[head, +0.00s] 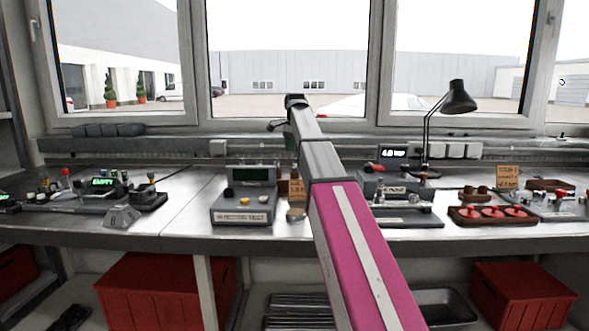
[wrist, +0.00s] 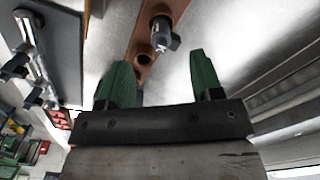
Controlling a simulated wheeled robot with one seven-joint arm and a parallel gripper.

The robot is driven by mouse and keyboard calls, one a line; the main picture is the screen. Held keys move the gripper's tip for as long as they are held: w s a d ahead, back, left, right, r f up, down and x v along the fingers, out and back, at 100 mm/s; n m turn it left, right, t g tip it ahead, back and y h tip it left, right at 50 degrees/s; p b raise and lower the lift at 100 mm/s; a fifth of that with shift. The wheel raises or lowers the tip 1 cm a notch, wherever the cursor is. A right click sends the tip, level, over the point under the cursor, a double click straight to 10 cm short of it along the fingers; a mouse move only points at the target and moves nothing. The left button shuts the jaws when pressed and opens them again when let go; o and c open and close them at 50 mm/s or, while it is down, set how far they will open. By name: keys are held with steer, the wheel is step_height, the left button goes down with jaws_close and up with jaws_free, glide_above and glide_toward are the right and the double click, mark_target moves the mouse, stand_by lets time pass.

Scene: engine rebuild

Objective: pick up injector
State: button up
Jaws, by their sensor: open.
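In the wrist view, a dark grey and silver injector (wrist: 160,32) stands in a brown holder (wrist: 146,60), near the top middle. The holder also has an empty round hole, nearer to my gripper. My gripper (wrist: 161,78) is open, with its two green fingers apart and nothing between them. The injector is beyond the fingertips and apart from them. In the head view, my arm reaches over the bench and hides part of its middle. The injector cannot be made out there.
In the head view, a grey tester (head: 244,200) is left of my arm. A grey fixture (head: 405,212) and a brown tray with red parts (head: 492,214) are to its right. A black desk lamp (head: 457,98) rises behind. Bare bench (head: 185,205) shows at left.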

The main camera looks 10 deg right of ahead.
mark_target(294, 161)
steer(key=shift+w+a+f, duration=0.1)
steer(key=shift+w+f, duration=0.05)
steer(key=shift+f, duration=2.6)
steer(key=shift+c, duration=0.2)
steer(key=c, duration=0.8)
